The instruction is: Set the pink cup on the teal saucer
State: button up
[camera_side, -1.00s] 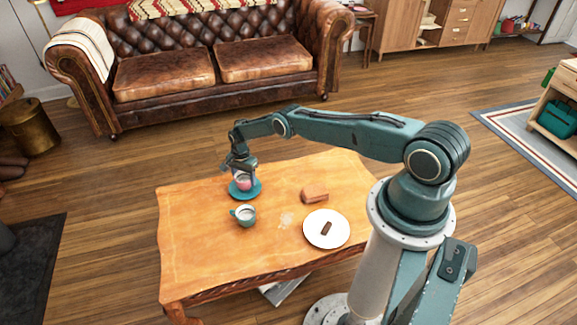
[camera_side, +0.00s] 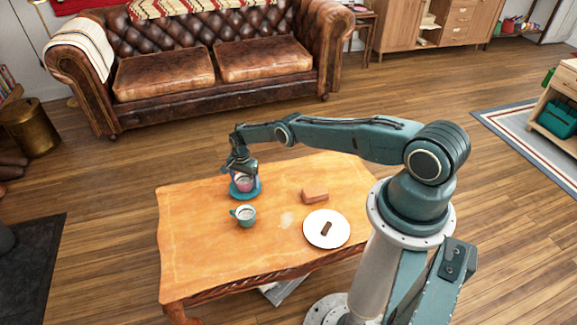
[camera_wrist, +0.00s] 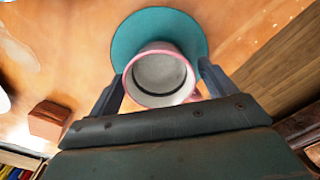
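The pink cup (camera_side: 244,185) stands upright on the teal saucer (camera_side: 258,193) at the back left of the table. In the wrist view the cup (camera_wrist: 160,72) shows its pale inside and pink rim, with the saucer (camera_wrist: 150,22) beneath and beyond it. My gripper (camera_side: 241,172) is just above and around the cup's upper part. In the wrist view my gripper (camera_wrist: 160,88) has one finger on each side of the cup, spread wider than it; the right finger is close to the handle. The cup's base is hidden.
A teal cup (camera_side: 244,216) stands in front of the saucer. A reddish-brown block (camera_side: 314,195) and a white plate (camera_side: 318,239) with a dark brown bar (camera_side: 327,228) are to the right. The left part of the table (camera_side: 190,240) is clear.

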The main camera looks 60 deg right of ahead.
jog(key=shift+r, duration=0.2)
dwell(0.3)
notch_tip(320, 180, up, 12)
dwell(1.1)
dwell(0.5)
